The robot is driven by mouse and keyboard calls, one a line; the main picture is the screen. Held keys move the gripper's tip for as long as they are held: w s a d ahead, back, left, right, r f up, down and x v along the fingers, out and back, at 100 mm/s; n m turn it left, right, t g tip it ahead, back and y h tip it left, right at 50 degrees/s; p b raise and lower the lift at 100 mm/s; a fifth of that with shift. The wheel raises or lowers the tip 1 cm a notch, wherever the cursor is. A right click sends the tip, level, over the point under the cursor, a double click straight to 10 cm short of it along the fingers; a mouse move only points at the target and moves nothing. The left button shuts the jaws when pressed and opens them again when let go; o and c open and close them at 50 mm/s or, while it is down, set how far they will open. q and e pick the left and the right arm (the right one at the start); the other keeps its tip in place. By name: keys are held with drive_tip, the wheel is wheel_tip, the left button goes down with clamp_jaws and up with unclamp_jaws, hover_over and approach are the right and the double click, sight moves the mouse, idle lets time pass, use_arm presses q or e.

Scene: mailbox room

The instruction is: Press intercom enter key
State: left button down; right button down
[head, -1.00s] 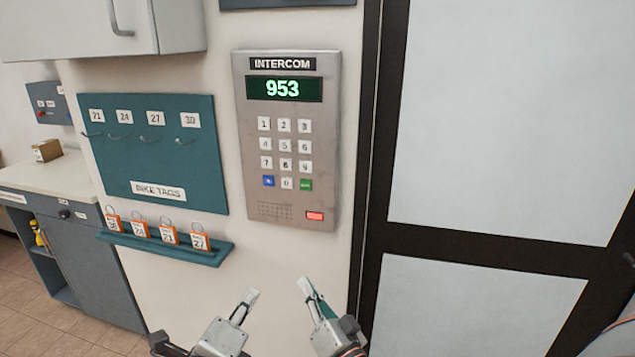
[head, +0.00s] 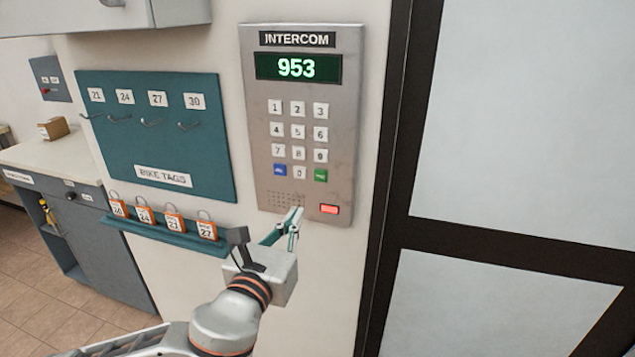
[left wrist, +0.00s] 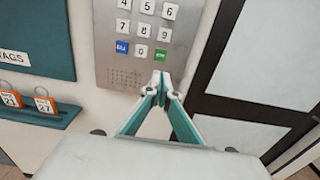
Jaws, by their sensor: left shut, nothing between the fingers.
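The grey intercom panel (head: 268,160) is on the wall, with a green display (head: 298,68) reading 953. Below the display are white number keys, a blue key (head: 280,170) at lower left and the green enter key (head: 320,175) at lower right. The green key also shows in the left wrist view (left wrist: 160,55). My left gripper (head: 295,213) is shut and empty, its tips at the panel's lower edge, below and left of the green key. In the left wrist view its fingertips (left wrist: 160,78) appear just under the green key; contact cannot be told. My right gripper is out of view.
A red light (head: 329,209) is at the panel's lower right. A teal bike tag board (head: 160,135) with hooks and a shelf (head: 165,237) of orange tags are to the left. A dark-framed door (head: 520,110) is to the right.

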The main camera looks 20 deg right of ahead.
sight(320, 177)
use_arm(q)
drive_tip(key=x, duration=1.4)
drive_tip(key=shift+p, duration=0.4)
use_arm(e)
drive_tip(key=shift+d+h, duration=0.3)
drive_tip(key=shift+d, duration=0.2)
use_arm(q)
drive_tip(key=shift+w, duration=0.1)
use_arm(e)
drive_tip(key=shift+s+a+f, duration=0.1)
